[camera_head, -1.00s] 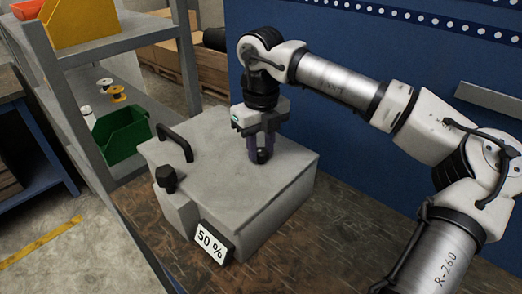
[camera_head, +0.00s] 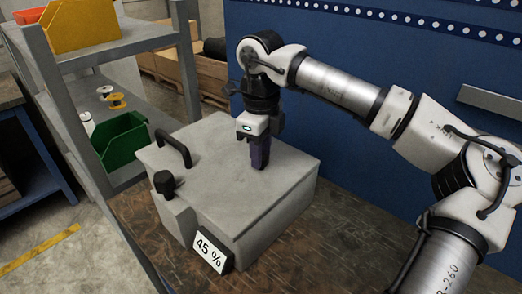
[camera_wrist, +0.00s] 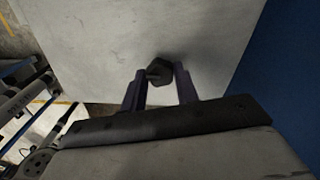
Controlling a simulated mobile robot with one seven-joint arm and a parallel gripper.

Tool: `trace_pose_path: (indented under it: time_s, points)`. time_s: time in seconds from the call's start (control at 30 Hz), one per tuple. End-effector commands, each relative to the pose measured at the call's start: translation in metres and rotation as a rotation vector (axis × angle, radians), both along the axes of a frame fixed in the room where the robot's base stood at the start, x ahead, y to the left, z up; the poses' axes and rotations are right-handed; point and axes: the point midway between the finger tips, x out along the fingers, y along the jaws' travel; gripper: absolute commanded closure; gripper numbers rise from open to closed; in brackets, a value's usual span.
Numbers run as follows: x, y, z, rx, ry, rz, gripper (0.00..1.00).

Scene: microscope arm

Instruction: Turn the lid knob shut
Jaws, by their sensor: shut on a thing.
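A grey box (camera_head: 226,199) with a flat lid stands on the brown workbench. A dark lid knob (camera_wrist: 159,70) sits on the lid and shows between my fingers in the wrist view. My gripper (camera_head: 260,165) points down onto the lid and is shut on the knob, which it hides in the head view. A black arched handle (camera_head: 174,146) is at the lid's left back edge. A second black knob (camera_head: 164,183) stands on a block at the box's left side. A sign (camera_head: 211,253) at the front reads 45 %.
A grey shelf at left holds a green bin (camera_head: 122,141), a yellow bin (camera_head: 79,24) and small spools. A blue wall (camera_head: 400,85) rises behind the box. The workbench (camera_head: 330,240) is bare to the right of the box.

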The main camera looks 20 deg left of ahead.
Motion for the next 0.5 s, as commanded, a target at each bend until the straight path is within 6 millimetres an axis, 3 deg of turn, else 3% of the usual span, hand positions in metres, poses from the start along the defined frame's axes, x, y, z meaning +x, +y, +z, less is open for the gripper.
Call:
trace_pose_path:
  time_s: [0.3, 0.33, 0.5]
  points:
    - [0.0004, 0.0007, 0.0013, 0.003, -0.003, 0.003, 0.93]
    - [0.0004, 0.0007, 0.0013, 0.003, -0.003, 0.003, 0.69]
    - [0.0002, 0.0005, 0.0009, 0.002, -0.002, 0.002, 0.48]
